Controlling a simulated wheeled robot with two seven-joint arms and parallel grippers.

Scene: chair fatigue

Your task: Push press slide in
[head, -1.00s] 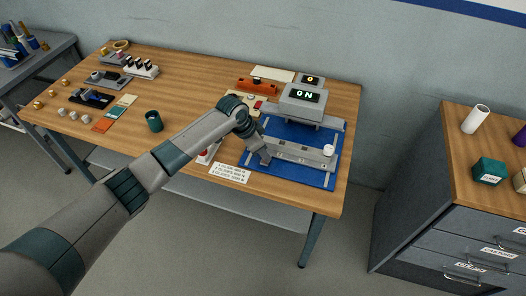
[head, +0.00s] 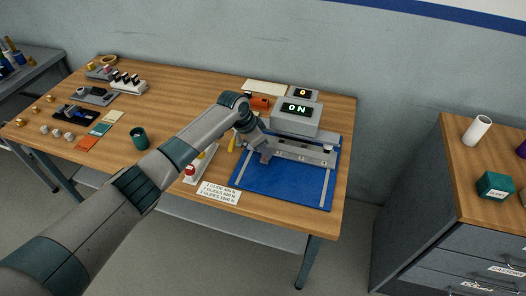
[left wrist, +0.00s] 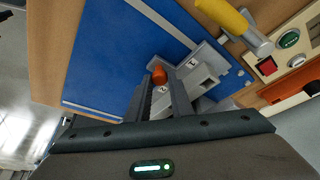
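The press is a grey unit (head: 297,121) with a lit "ON" display, at the back of a blue base plate (head: 285,188) with pale rails. A grey slide bar (head: 305,152) lies across the plate close in front of the press; the plate nearer the front edge is bare. My left gripper (head: 264,157) is down at the left end of the slide. In the left wrist view, its dark fingers (left wrist: 161,85) have a narrow gap, with a small orange part (left wrist: 160,74) at the tips beside grey pieces of the slide. Whether they grip it is unclear. My right gripper is not in view.
A label sheet (head: 218,193) and a red-topped item (head: 190,172) lie left of the plate. A dark green cup (head: 139,138) and several small parts stand farther left. A drawer cabinet (head: 448,200) stands apart at right. A yellow handle (left wrist: 225,15) is near in the wrist view.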

